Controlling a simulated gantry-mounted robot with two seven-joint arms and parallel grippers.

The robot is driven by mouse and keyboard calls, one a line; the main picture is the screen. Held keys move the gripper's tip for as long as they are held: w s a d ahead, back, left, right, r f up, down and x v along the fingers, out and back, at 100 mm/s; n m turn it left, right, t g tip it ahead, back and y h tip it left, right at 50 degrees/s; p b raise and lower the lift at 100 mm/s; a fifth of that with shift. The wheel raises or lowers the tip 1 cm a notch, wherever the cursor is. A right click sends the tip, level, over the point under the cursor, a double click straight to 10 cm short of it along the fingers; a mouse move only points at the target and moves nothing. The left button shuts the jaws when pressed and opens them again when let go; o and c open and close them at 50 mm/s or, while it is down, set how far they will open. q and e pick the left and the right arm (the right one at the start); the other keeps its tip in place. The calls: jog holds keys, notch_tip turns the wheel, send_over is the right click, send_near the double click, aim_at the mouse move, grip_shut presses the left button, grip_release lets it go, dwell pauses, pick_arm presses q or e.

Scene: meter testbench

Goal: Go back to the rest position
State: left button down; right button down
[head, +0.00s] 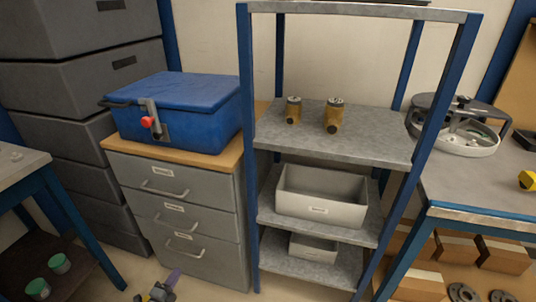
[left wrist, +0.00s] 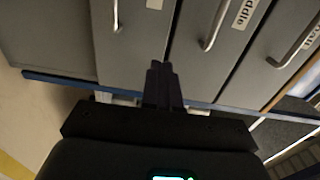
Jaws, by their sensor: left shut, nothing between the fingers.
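My left gripper (head: 172,277) shows small at the bottom edge of the head view, low in front of the grey drawer cabinet (head: 188,262). In the left wrist view its two dark fingers (left wrist: 160,75) are together, with nothing between them. Beyond the fingers are the cabinet's drawer fronts, with metal handles (left wrist: 216,28) and white labels (left wrist: 245,12). The fingers appear apart from the handles. Most of my left arm is out of the head view. My right gripper is in neither view.
A blue box (head: 185,108) with a red-knobbed latch stands on the cabinet. A blue-framed shelf (head: 350,137) right of it holds two brass parts and grey bins (head: 318,210). Workbenches flank both sides (head: 480,185). Grey stacked boxes (head: 85,85) stand at the back left.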

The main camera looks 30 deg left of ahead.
pick_arm(q)
jog(key=s+d+r+n+g+h+p, duration=0.2)
jog(key=d+r+n+g+p, duration=0.1)
jog(key=d+r+p, duration=0.95)
jog(key=s+d+r+n+g+h+p, duration=0.25)
jog(key=d+r+p, duration=0.55)
jog(key=d+r, duration=0.8)
jog(key=s+d+r+n+g+p, duration=0.1)
jog(key=s+d+r+n+g, duration=0.25)
jog(key=d+r, duration=0.35)
jog(key=s+r+n+g, duration=0.1)
jog(key=s+n+g, duration=0.3)
jog(key=s, duration=0.5)
notch_tip(320, 180, up, 38)
jog(key=p, duration=3.8)
jog(key=shift+w+a, duration=0.25)
